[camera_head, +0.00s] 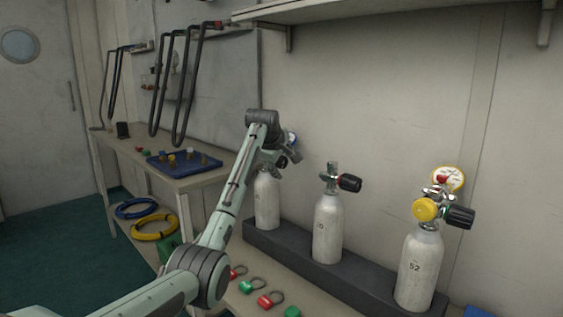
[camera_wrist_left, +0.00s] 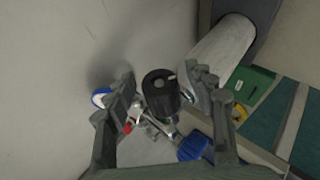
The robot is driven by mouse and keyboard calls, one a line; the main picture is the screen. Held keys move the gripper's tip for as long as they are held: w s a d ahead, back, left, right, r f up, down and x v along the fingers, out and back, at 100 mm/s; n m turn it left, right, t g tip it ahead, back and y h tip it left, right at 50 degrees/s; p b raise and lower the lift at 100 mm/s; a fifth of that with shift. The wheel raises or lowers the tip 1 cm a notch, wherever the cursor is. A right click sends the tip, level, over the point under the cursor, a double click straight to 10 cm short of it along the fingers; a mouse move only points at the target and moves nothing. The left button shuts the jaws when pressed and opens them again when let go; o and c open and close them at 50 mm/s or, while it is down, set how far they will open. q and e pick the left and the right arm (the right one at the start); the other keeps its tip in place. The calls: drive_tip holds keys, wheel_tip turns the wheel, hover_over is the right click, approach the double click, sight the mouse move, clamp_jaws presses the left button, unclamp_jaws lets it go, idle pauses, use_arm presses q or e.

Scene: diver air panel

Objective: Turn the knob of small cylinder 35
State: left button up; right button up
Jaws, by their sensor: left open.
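Three white cylinders stand in a row: a left one (camera_head: 267,200), a middle one (camera_head: 328,228) and a right one (camera_head: 418,270) marked 52. The left one's number is too small to read, and I cannot tell from it whether it is cylinder 35. My left gripper (camera_head: 286,152) is at the left cylinder's valve and partly hides it. In the left wrist view, the open left gripper (camera_wrist_left: 165,84) has a black knob (camera_wrist_left: 160,92) between its fingers. Contact with the knob cannot be told. A blue knob (camera_wrist_left: 192,147) and a blue-rimmed gauge (camera_wrist_left: 101,97) are close by. My right gripper is out of view.
The cylinders stand in a dark rack (camera_head: 290,255) against the wall. Padlocks, such as a red one (camera_head: 266,301), lie in front. A blue tray (camera_head: 185,168) is on the left bench. A shelf (camera_head: 390,8) overhangs above.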

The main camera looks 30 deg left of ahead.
use_arm(q)
drive_tip(key=v, duration=1.2)
